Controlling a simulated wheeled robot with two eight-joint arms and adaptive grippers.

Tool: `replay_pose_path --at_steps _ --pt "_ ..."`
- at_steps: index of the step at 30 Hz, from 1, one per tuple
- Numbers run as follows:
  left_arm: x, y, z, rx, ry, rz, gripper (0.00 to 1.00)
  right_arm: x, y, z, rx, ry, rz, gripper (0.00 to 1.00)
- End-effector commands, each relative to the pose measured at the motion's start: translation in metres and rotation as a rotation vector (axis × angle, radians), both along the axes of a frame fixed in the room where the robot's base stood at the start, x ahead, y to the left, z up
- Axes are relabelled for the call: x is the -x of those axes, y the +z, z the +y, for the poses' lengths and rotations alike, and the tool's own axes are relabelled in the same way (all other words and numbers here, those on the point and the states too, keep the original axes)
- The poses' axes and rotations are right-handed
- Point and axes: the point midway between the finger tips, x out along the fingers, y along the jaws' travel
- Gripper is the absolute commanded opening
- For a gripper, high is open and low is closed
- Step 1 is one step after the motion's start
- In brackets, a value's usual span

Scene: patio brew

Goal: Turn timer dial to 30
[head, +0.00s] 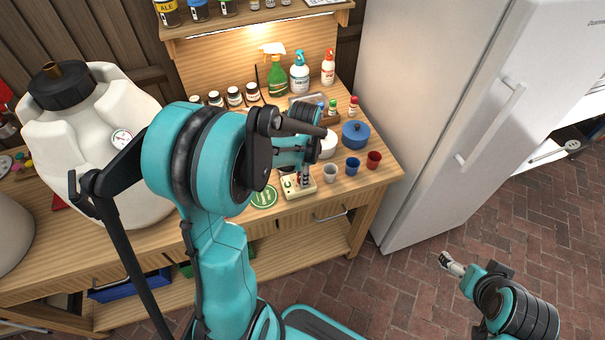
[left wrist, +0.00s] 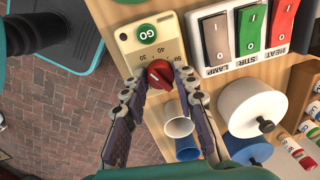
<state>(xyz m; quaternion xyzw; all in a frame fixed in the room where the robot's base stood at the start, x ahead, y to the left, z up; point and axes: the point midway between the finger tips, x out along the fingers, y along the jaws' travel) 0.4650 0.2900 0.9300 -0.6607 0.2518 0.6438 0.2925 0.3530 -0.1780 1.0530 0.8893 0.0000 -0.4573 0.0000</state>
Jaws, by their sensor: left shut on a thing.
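The timer is a cream box (left wrist: 133,44) with a green GO button (left wrist: 147,32), printed numbers such as 30 and 40, and a red dial (left wrist: 159,73). In the head view the timer (head: 291,193) sits near the bench's front edge, partly hidden by my left gripper (head: 304,180). In the left wrist view my left gripper (left wrist: 160,79) is shut on the red dial, with one finger at each side. I cannot read for certain which number the dial points to. My right gripper (head: 447,261) is away from the bench, above the brick floor; its jaw state is unclear.
A switch panel (left wrist: 240,35) marked LAMP, STIR and HEAT is beside the timer. A white cup (head: 329,172), a blue cup (head: 352,166) and a red cup (head: 374,160) stand right of it. A fridge (head: 420,100) stands at right.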

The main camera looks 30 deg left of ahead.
Motion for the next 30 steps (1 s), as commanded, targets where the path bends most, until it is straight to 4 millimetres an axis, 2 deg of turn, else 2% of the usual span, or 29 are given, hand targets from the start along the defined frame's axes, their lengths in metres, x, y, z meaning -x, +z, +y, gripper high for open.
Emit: replay_pose_path --at_steps 6,7,9,20,23,30 --pt "0.0 0.0 0.0 0.001 0.001 0.001 0.0 0.0 0.0 0.0 0.0 0.0 0.0 0.87" --pt "0.0 0.0 0.0 0.001 0.001 0.001 0.33 0.0 0.0 0.0 0.0 0.0 0.0 0.87" --pt "0.0 0.0 0.0 0.001 0.001 0.001 0.49 0.0 0.0 0.0 0.0 0.0 0.0 0.87" --pt "0.0 0.004 0.0 0.0 0.001 0.0 0.49 0.0 0.0 0.0 0.0 0.0 0.0 0.87" --pt "0.001 0.016 -0.001 0.0 0.001 0.0 0.49 0.0 0.0 0.0 0.0 0.0 0.0 0.87" --pt "0.004 0.067 -0.003 0.0 0.001 0.0 0.49 0.0 0.0 0.0 0.0 0.0 0.0 0.87"
